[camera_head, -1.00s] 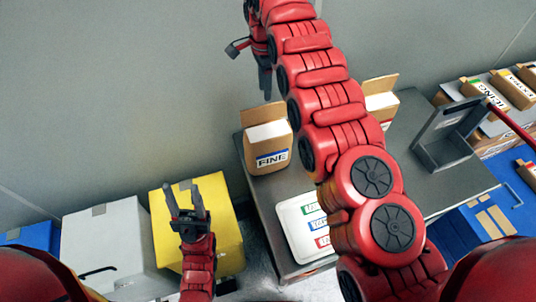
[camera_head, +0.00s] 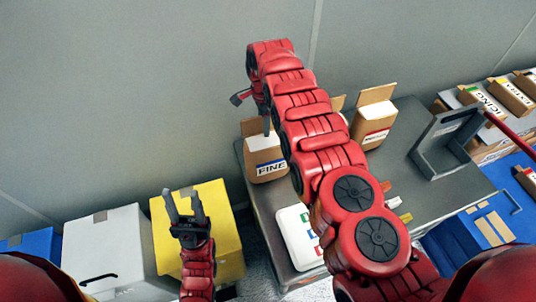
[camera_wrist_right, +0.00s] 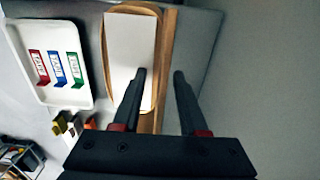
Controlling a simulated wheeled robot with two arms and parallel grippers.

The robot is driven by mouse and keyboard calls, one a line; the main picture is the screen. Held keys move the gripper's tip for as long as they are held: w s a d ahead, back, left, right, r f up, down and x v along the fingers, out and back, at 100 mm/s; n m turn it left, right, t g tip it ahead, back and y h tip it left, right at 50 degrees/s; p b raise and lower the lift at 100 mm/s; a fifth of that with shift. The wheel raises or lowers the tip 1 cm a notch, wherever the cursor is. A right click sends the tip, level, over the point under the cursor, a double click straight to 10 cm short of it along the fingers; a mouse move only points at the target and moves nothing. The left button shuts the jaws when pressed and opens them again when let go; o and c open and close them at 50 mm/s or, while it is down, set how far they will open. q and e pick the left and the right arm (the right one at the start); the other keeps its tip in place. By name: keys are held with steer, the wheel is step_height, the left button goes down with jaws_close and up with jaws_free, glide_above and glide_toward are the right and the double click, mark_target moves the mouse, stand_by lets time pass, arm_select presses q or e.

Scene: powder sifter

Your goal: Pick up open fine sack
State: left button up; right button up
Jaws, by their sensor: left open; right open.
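The open fine sack (camera_head: 257,152) is a brown paper sack with a blue "FINE" label, standing upright at the left end of the grey table. My right arm hides its right side. My right gripper (camera_head: 266,124) is above the sack and partly hidden by its own arm. In the right wrist view, the open sack top (camera_wrist_right: 131,35) shows a pale filling. The right gripper's spread fingers (camera_wrist_right: 160,74) show there, one over the sack's opening and the other beyond its right edge. My left gripper (camera_head: 183,193) is open and empty in front of the yellow box.
A white tray (camera_head: 286,222) with coloured labels lies in front of the sack. Another open sack (camera_head: 375,117) with a red label stands to the right. A grey stand (camera_head: 437,148) is farther right. Yellow (camera_head: 222,215) and white (camera_head: 112,240) boxes stand left of the table.

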jaws_close()
stand_by(1.4)
